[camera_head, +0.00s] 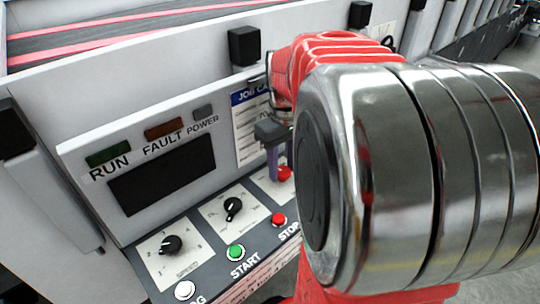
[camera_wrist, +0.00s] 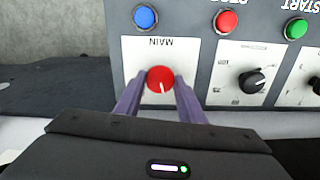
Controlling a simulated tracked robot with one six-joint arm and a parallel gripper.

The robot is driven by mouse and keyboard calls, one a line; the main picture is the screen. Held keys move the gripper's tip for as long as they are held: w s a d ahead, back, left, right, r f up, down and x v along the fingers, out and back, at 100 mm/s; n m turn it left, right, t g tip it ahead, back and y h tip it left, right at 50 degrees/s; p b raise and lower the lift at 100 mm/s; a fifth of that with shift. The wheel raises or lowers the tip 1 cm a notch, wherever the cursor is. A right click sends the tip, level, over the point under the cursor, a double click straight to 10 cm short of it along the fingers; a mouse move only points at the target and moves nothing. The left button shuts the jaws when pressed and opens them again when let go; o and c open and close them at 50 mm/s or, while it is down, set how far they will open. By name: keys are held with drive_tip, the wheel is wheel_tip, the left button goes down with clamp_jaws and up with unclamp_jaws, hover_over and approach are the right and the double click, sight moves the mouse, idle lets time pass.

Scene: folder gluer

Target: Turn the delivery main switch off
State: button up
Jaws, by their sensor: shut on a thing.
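The main switch is a red round knob on a white plate marked MAIN, seen upside down in the wrist view (camera_wrist: 160,77). A white pointer mark on the knob points down toward my gripper, slightly right. My gripper (camera_wrist: 158,84) has its two purple fingers on either side of the knob, shut on it. In the head view the red knob (camera_head: 285,173) shows just right of my gripper (camera_head: 273,164), and my arm hides the right part of the panel.
Beside the switch are a blue button (camera_wrist: 145,17), red stop button (camera_wrist: 227,21), green start button (camera_wrist: 296,28) and black dial (camera_wrist: 252,81). The head view shows a dark display (camera_head: 163,178), with a dim POWER lamp (camera_head: 203,112) above it. A job card (camera_head: 250,125) stands behind my gripper.

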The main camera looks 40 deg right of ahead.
sight(282, 170)
drive_tip(key=n, duration=0.5)
drive_tip(key=shift+n, duration=0.4)
drive_tip(key=o, duration=1)
drive_tip(key=shift+o, duration=0.2)
wheel_tip(282, 170, up, 14)
drive_tip(key=shift+f, duration=0.1)
idle(0.7)
